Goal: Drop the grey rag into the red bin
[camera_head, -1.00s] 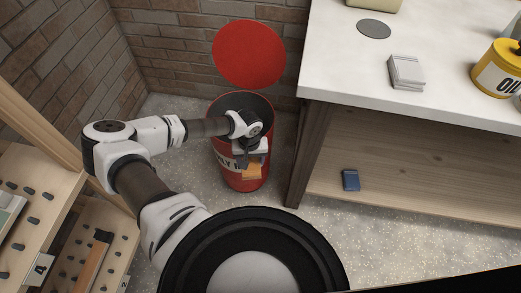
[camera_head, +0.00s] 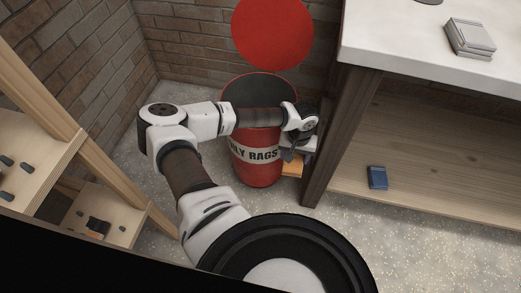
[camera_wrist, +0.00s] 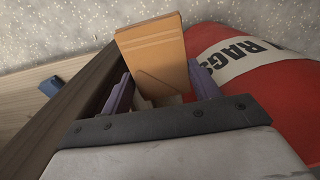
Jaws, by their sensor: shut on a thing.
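The red bin (camera_head: 258,160), labelled as for oily rags, stands on the floor by the brick wall with its round red lid (camera_head: 272,32) raised and its dark mouth open. It fills the right of the wrist view (camera_wrist: 265,85). My gripper (camera_head: 292,158) is at the bin's right side, outside it and below the rim. Its purple fingers (camera_wrist: 163,88) are shut on a flat orange folded thing (camera_wrist: 155,55), also visible in the head view (camera_head: 292,170). A grey folded stack (camera_head: 470,37), possibly the grey rag, lies on the white worktop.
The bench's dark wooden leg (camera_head: 338,130) stands close to the right of my gripper. A small blue thing (camera_head: 377,177) lies on the bench's lower shelf (camera_head: 440,190). A wooden rack (camera_head: 50,140) with dark pegs is at the left. Speckled floor is free in front of the bin.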

